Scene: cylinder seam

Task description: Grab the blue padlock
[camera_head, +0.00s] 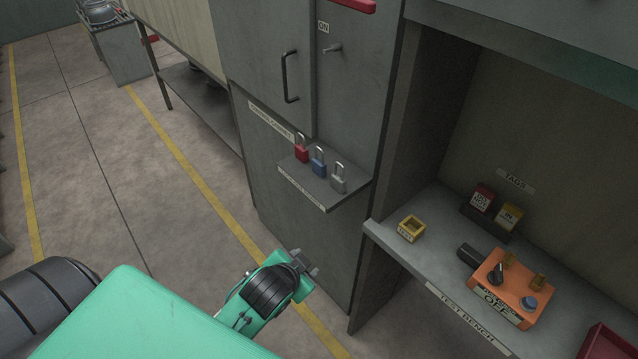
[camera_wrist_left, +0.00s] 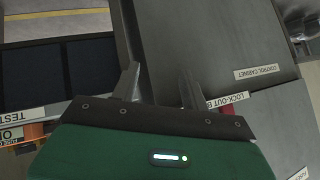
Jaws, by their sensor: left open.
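The blue padlock (camera_head: 318,163) stands on a small grey shelf (camera_head: 335,194) on the front of the cabinet, in the head view. It is between a red padlock (camera_head: 302,152) on its left and a grey padlock (camera_head: 338,179) on its right. My left gripper (camera_head: 308,264) is below the shelf and apart from it, in front of the cabinet's lower part. In the left wrist view its two fingers (camera_wrist_left: 158,88) are spread with nothing between them. I cannot make out the blue padlock in the wrist view. My right gripper is in neither view.
The control cabinet (camera_head: 264,72) has a black door handle (camera_head: 289,77) above the shelf. To the right, the test bench (camera_head: 402,268) carries a yellow box (camera_head: 411,229), an orange box (camera_head: 511,287) and a tag holder (camera_head: 489,215). Open floor lies to the left.

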